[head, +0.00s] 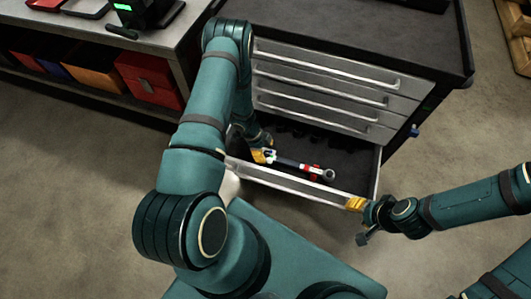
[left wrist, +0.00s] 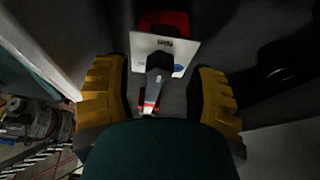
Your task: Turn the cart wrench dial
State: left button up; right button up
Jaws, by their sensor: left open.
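The wrench (head: 290,162) lies in the open bottom drawer (head: 285,183) of the cart, with a dark shaft, red parts and a ring-shaped end at the right. My left gripper (head: 263,156) reaches down into the drawer at the wrench's left end. In the left wrist view, its yellow fingers stand apart on both sides of the wrench (left wrist: 153,92), with gaps showing. A white plate with dark marking (left wrist: 165,52) lies beyond the fingertips there. I cannot make out the dial clearly. My right gripper (head: 356,203) is at the drawer's front right edge; its finger gap is unclear.
The cart (head: 335,60) has several closed drawers above the open one. A workbench (head: 160,40) with red and orange bins (head: 150,80) below stands at the left. A wooden pallet (head: 518,35) is at the far right.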

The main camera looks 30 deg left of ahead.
pick_arm(q)
jog(key=shift+d+f, duration=0.15)
jog(key=shift+f, duration=0.35)
grip_shut()
jog(key=shift+m, duration=0.4)
jog(key=m+g, duration=0.2)
jog(key=m, duration=0.2)
jog(key=shift+w+m+b, duration=0.15)
jog(key=shift+m+b, duration=0.15)
jog(key=shift+b, duration=0.05)
jog(key=m+g, duration=0.1)
jog(key=m, duration=0.2)
jog(key=m+g+y, duration=0.1)
jog(key=m, duration=0.2)
jog(key=shift+d, duration=0.1)
jog(key=shift+m, duration=0.3)
